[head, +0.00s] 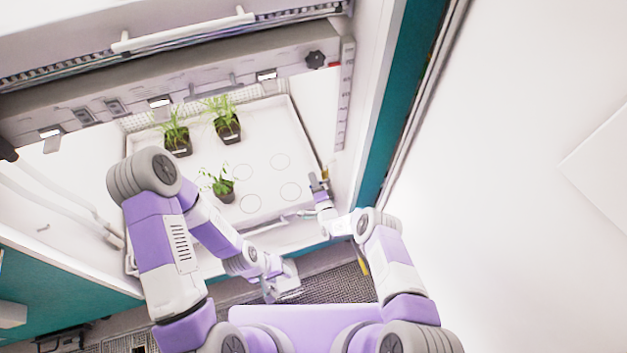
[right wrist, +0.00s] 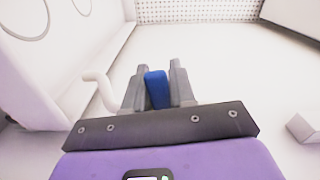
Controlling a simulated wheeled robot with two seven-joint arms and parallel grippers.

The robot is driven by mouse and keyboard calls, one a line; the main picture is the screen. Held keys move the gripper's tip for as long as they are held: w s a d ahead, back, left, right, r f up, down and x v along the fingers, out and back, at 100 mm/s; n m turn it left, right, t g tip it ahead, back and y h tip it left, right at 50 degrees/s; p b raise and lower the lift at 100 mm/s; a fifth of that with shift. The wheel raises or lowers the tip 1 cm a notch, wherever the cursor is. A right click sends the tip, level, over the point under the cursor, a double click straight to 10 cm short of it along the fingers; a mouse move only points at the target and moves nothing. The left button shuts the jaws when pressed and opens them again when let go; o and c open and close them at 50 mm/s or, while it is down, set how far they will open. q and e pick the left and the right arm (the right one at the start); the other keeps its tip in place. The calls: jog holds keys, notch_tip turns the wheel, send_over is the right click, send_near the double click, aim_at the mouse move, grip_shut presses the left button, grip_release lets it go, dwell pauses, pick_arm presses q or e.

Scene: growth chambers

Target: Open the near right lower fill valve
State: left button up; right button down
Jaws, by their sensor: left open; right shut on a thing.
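My right gripper (head: 318,183) reaches into the chamber at its right side, close to the tray's near right corner. In the right wrist view its two grey fingers (right wrist: 157,68) are shut on a blue handle (right wrist: 157,90), which looks like the fill valve's lever. The valve body is hidden behind the fingers and palm. A white curved pipe (right wrist: 100,90) shows just left of the fingers. My left gripper (head: 283,288) is open, low in front of the chamber and apart from the valve.
A white tray (head: 262,160) with printed circles holds three potted plants, one of them (head: 222,187) nearest me. The chamber's right wall (head: 343,110) is close beside my right gripper. A black knob (head: 315,59) sits on the upper frame. The floor on the right is clear.

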jog(key=n, duration=0.1)
jog(key=f+n, duration=0.1)
jog(key=n, duration=0.1)
jog(key=f+n, duration=0.1)
jog(key=n, duration=0.1)
jog(key=shift+w+d, duration=0.1)
jog(key=shift+d, duration=0.25)
jog(key=shift+f+n, duration=0.1)
jog(key=shift+n, duration=0.2)
jog(key=c, duration=1)
grip_release()
jog(key=shift+p+v, duration=1.8)
jog(key=shift+v, duration=2)
jog(key=shift+c, duration=0.3)
